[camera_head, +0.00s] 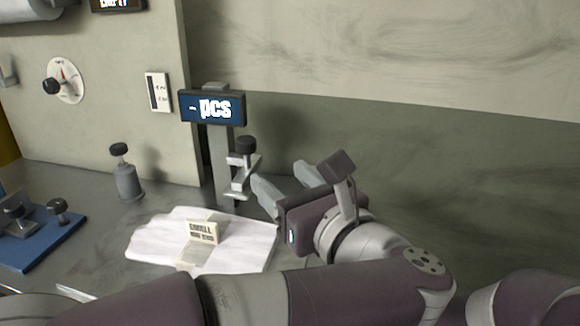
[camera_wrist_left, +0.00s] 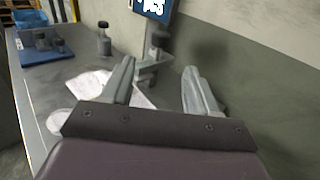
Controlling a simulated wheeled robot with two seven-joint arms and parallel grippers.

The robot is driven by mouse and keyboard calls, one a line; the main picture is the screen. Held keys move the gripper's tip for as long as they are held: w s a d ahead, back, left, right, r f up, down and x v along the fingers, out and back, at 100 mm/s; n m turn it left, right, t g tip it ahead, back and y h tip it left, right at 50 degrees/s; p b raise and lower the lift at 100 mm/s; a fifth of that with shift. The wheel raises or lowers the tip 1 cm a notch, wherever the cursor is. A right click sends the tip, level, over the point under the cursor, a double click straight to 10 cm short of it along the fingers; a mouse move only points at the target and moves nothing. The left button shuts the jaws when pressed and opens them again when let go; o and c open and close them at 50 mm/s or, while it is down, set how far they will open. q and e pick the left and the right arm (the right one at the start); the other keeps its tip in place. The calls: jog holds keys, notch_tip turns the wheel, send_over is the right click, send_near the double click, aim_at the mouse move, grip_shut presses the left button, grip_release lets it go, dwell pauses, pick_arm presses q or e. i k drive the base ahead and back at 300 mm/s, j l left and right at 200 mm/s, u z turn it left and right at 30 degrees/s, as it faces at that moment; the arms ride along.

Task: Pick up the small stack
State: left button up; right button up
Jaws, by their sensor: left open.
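The small stack (camera_head: 155,240) is a flat, white, soft-looking pile lying on the grey table. A pale band crosses it, and a small upright card (camera_head: 202,232) on it reads "SMALL" above a smaller line. It also shows in part in the left wrist view (camera_wrist_left: 88,84), partly behind a finger. My left gripper (camera_head: 283,181) is open and empty, to the right of the stack and above the table, close to the clamp at the display post. Its two fingers stand wide apart in the left wrist view (camera_wrist_left: 158,70). My right gripper is not in view.
A display (camera_head: 212,107) reading "- pcs" stands on a post behind the stack, with a black-knobbed clamp (camera_head: 243,165) beside it. A knobbed cylinder (camera_head: 127,175) stands behind left. A blue plate (camera_head: 45,238) with knobs lies at left. A wall rises close behind my gripper.

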aim_at(197, 241)
jog(key=k+l, duration=0.85)
